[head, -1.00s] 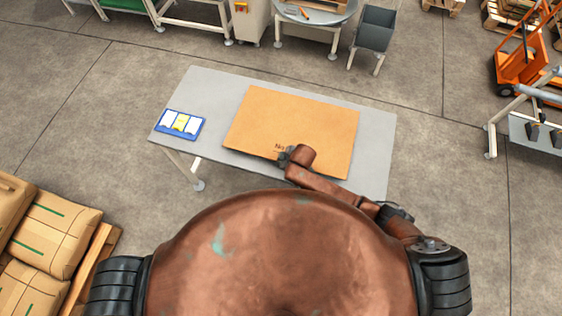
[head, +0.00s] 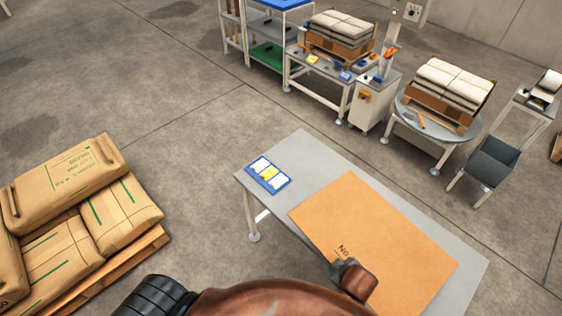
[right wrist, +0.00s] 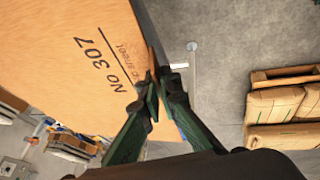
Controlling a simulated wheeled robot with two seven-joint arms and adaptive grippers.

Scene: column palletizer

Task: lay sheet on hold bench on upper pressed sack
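The orange-tan sheet (head: 375,235) lies flat on the grey hold bench (head: 305,150), its near edge along the bench's near side. In the right wrist view the sheet (right wrist: 75,75) shows the print "No 307". My right gripper (head: 350,275) is at the sheet's near edge. In the right wrist view its fingers (right wrist: 157,80) look closed on that edge, with a finger on each side. An upper brown sack (head: 65,180) lies on top of other sacks at the left, looking flattened. My left gripper is not in view.
Brown sacks (head: 120,210) on a wooden pallet (head: 140,253) stand left of the bench, with clear floor between. A blue card holder (head: 268,175) lies on the bench's left end. A round table (head: 440,142) with pale sacks, a grey bin (head: 492,165) and a shelf rack stand behind.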

